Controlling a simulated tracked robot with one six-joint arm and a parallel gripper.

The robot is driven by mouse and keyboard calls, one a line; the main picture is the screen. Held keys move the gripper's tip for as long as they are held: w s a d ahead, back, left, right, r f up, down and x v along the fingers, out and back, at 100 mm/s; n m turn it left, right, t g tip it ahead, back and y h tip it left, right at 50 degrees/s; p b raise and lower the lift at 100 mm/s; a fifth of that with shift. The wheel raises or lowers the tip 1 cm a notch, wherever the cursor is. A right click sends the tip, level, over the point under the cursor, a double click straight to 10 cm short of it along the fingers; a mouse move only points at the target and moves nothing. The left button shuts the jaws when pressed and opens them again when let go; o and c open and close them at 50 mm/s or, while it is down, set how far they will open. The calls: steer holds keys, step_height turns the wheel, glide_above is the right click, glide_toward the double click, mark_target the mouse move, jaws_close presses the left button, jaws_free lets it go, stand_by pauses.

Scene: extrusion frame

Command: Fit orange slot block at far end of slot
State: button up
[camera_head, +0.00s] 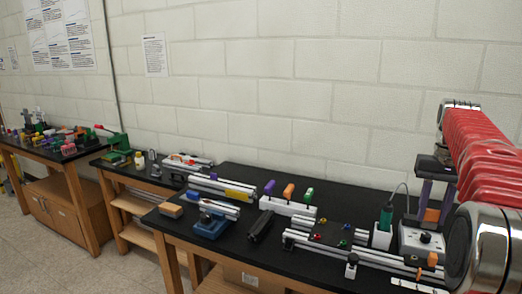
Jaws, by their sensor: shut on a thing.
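My gripper (432,212) hangs at the right, pointing down from my red arm, over the right part of the black bench. Its two grey-purple fingers are shut on an orange slot block (431,215), which shows between the fingertips. The block is above or close to a pale box with a black knob (424,240); I cannot tell whether they touch. A silver slotted extrusion frame (340,262) lies on the bench to the left, with a dark plate (342,234) carrying coloured knobs. Its right end is partly hidden by my arm.
A white rack (288,207) holds purple, orange and green pieces. A blue vise (211,226), a black tool (261,225) and an orange-topped block (170,210) sit further left. A wall is behind.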

steer(key=w+a+f+n, duration=0.1)
steer(key=a+f+n, duration=0.3)
steer(key=a+f, duration=2.2)
steer(key=a, duration=0.4)
steer(key=shift+w+n, duration=0.25)
steer(key=shift+n, duration=0.15)
steer(key=shift+f, duration=0.1)
steer(key=s+f, duration=0.4)
steer(key=f, duration=1.1)
steer(key=shift+s, duration=0.15)
